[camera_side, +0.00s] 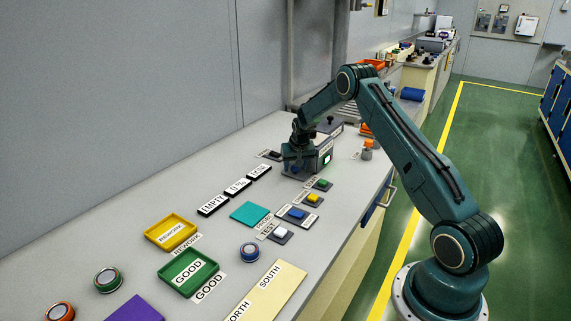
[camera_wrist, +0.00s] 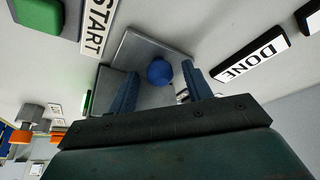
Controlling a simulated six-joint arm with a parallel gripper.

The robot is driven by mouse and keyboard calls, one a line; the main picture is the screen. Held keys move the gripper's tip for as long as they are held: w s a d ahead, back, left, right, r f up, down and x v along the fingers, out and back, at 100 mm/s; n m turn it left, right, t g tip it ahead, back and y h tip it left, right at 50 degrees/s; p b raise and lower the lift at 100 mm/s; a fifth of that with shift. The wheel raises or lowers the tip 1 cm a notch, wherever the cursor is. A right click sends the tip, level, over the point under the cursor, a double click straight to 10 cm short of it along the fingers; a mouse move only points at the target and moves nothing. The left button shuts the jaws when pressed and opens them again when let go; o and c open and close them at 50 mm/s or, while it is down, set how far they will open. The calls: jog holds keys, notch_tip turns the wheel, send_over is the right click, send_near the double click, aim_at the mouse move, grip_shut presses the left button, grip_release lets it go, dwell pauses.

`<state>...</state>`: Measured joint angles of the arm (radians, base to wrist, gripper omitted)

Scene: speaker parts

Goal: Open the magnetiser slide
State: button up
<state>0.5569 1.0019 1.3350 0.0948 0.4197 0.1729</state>
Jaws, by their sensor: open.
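The magnetiser (camera_side: 318,163) is a dark grey box with a lit, pale green-edged panel, standing toward the far end of the bench. Its slide shows in the wrist view as a grey metal plate (camera_wrist: 150,46) with a round blue knob (camera_wrist: 159,71). My gripper (camera_wrist: 160,69) is open, with one blue finger on each side of the knob and a visible gap to it. Whether the fingertips reach down to the knob's height I cannot tell. In the side view my gripper (camera_side: 298,143) is over the magnetiser, and its fingers are partly hidden.
A green button (camera_side: 322,184) with a START label (camera_wrist: 98,24) is close by. A black DONE block (camera_wrist: 250,55) lies on the other side. Yellow (camera_side: 171,232) and green (camera_side: 188,272) trays and a teal pad (camera_side: 250,213) lie nearer the camera. Bare bench lies left of the blocks.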

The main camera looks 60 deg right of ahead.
grip_shut()
jog(key=a, duration=1.2)
jog(key=shift+a, duration=0.2)
grip_release()
jog(key=shift+r, duration=0.15)
